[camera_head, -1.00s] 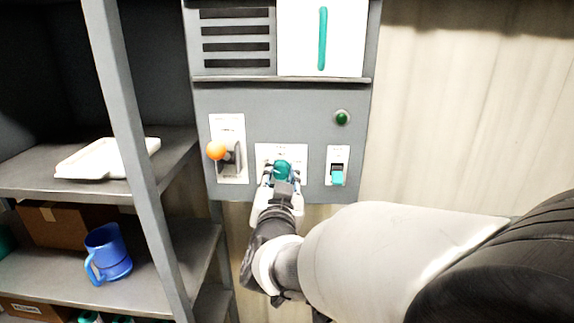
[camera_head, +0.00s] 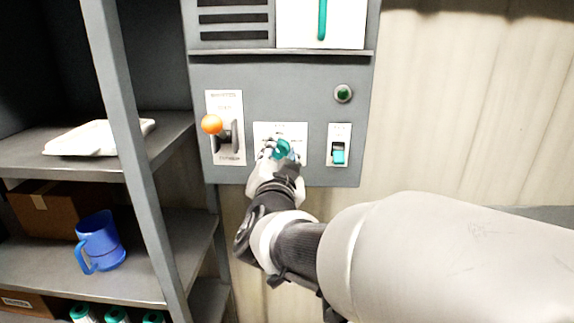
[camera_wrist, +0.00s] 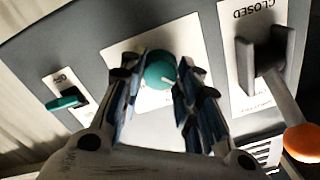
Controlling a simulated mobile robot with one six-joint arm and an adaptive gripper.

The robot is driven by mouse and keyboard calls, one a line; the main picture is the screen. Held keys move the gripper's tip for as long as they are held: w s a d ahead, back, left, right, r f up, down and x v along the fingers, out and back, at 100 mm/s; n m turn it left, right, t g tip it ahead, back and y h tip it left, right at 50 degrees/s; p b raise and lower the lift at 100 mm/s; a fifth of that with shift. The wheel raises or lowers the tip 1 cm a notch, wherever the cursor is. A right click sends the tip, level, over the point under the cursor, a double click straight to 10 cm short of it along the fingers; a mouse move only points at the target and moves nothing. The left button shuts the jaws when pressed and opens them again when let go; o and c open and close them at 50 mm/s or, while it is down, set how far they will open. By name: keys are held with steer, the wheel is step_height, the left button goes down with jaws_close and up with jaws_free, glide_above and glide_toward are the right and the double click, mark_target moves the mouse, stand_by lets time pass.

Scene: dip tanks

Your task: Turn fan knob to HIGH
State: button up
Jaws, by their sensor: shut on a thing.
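The fan knob is a round teal knob (camera_head: 281,149) on a white label plate (camera_head: 292,129) in the middle of the grey panel. It also shows in the wrist view (camera_wrist: 160,72), with a pale pointer mark on its face. My gripper (camera_head: 279,151) is at the knob, with one finger on each side of it.
Left of the knob is a lever with an orange ball (camera_head: 212,125).

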steer(key=m+b, duration=0.4)
steer(key=b, duration=0.1)
steer(key=shift+f+m, duration=0.2)
steer(key=shift+m, duration=0.2)
steer(key=m+b, duration=0.5)
steer(key=shift+m, duration=0.3)
steer(key=m+b, duration=0.4)
steer(key=m, duration=0.1)
steer(key=shift+r+m+h, duration=0.1)
steer(key=shift+m+h, duration=0.2)
steer(key=shift+r+m+b, duration=0.1)
steer(key=shift+m+b, duration=1.2)
steer(key=shift+m, duration=1)
steer(key=o, duration=1.1)
steer(key=shift+c, duration=0.2)
